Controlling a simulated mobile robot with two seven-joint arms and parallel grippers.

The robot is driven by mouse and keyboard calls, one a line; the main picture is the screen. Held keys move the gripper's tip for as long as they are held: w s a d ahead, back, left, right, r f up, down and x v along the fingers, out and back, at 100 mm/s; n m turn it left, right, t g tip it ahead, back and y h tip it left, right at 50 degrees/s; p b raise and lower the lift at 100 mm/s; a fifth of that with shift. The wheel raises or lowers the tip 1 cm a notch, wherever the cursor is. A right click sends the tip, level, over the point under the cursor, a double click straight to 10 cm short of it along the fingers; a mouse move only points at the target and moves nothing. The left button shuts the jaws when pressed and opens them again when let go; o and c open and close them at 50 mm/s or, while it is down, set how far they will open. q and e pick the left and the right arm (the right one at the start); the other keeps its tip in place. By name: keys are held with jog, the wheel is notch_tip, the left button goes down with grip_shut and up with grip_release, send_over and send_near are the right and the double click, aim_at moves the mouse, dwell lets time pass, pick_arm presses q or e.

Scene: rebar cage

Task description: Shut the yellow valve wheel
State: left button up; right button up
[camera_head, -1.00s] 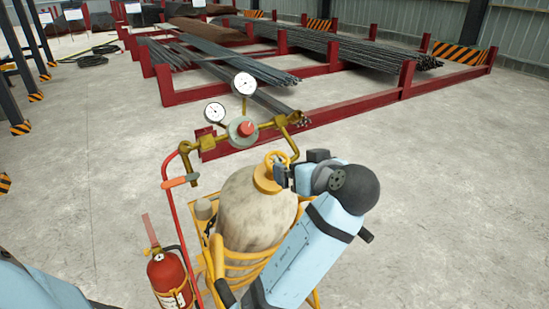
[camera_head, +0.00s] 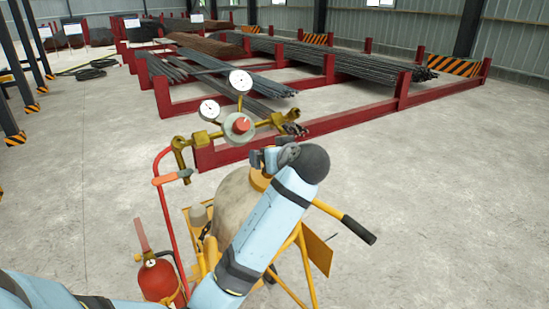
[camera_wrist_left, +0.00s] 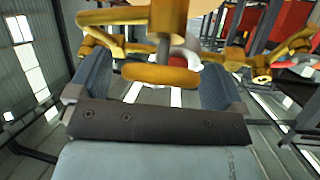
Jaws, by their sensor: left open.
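The yellow valve wheel (camera_wrist_left: 160,75) shows edge-on in the left wrist view, on a grey stem below a yellow valve body (camera_wrist_left: 165,18). It lies between the two finger pads of my left gripper (camera_wrist_left: 158,82), which is open, with gaps visible at both sides. In the head view my left gripper (camera_head: 263,158) is at the top of the pale cylinder (camera_head: 237,198). The arm hides most of the wheel there; only some yellow (camera_head: 259,180) shows below the fingers. My right gripper is not in view.
A brass regulator (camera_head: 238,125) with two gauges stands just behind the gripper. The cylinder sits in a yellow cart with a black-gripped handle (camera_head: 358,229). A red extinguisher (camera_head: 160,279) is at lower left. Red racks (camera_head: 330,122) with rebar lie beyond. Floor at right is clear.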

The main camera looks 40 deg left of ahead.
pick_arm(q)
jog(key=c, duration=0.9)
